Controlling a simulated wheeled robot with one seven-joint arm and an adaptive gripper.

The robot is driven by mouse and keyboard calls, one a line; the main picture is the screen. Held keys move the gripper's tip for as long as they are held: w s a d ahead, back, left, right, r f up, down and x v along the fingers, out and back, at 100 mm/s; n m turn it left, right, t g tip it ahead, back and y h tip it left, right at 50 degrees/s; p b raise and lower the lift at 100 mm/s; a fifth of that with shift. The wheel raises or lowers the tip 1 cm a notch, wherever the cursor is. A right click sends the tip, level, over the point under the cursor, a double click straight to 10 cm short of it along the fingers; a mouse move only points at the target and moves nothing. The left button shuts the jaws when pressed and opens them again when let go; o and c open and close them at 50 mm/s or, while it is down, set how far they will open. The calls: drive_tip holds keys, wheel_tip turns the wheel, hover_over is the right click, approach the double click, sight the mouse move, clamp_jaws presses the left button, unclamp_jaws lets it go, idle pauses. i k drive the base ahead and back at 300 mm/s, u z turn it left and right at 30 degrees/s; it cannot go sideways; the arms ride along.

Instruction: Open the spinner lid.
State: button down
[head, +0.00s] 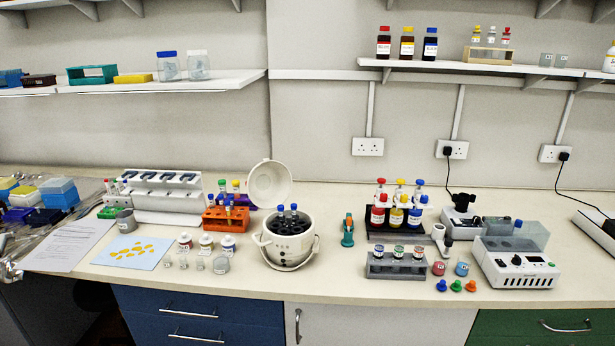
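The spinner (287,243) is a white round pot with a wire handle, standing on the bench a little left of centre. Its round white lid (270,183) stands raised at the back of the pot, tilted up and away from the opening. Tubes with blue caps (287,210) stand in the dark rotor inside. The lid's hinge is too small to make out. My gripper does not show in the head view.
An orange tube rack (226,222) stands close at the spinner's left, with small bottles (207,242) in front of it. A green and orange tool (347,232) stands at the right. A dark rack (397,266) with jars is further right. Bare bench lies before the spinner.

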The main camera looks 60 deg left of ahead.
sight(279, 190)
drive_tip(key=z, duration=0.05)
drive_tip(key=k, duration=1)
drive_tip(key=u, duration=1.8)
drive_tip(key=i, duration=0.45)
drive_tip(key=z, duration=0.05)
